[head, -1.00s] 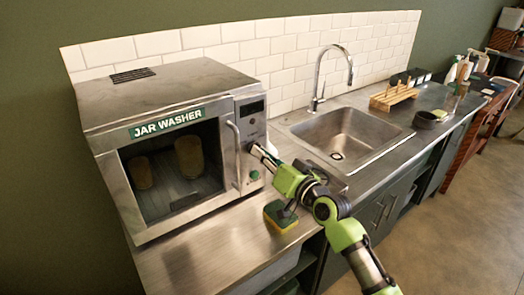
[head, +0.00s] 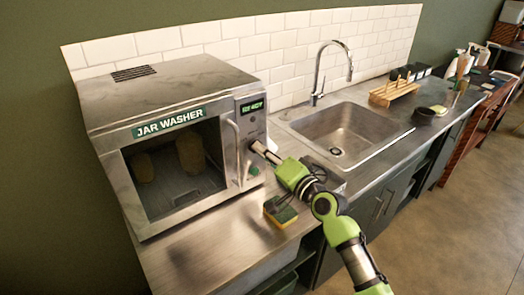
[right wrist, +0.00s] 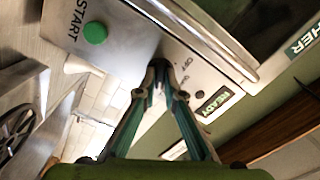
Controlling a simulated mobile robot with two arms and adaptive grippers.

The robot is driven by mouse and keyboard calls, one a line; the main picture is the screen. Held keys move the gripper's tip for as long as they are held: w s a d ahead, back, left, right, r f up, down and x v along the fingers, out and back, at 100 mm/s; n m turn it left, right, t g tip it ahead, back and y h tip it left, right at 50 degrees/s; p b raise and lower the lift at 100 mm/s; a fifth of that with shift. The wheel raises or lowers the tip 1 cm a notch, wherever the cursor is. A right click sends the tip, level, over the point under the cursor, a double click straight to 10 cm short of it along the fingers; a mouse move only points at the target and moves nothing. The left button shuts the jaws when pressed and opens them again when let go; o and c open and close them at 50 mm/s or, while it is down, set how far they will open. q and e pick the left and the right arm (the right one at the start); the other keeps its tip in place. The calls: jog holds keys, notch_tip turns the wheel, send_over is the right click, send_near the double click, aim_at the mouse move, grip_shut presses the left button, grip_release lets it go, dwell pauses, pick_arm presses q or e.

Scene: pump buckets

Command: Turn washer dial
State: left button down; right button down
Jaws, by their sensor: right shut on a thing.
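The jar washer (head: 165,88) is a steel box at the left of the counter, with a dark glass door and a control panel on its right. The panel's display (head: 252,106) is lit green; in the right wrist view the display (right wrist: 213,102) reads READY. My right gripper (head: 254,146) is at the panel below the display. In the right wrist view its fingertips (right wrist: 160,68) are closed together on the dial, which they mostly hide. OFF and a second, blurred label show beside the fingertips. The green START button (right wrist: 95,32) is apart from the fingers. My left gripper is out of view.
A vertical door handle (head: 235,150) is just left of the panel. Two jars (head: 190,153) are behind the door glass. A sponge (head: 280,211) lies on the counter below my right arm. A sink (head: 345,130) with a tap is to the right.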

dwell(0.3)
jog(key=c, duration=2.1)
grip_release()
jog(key=shift+c, duration=0.2)
jog(key=v, duration=1.2)
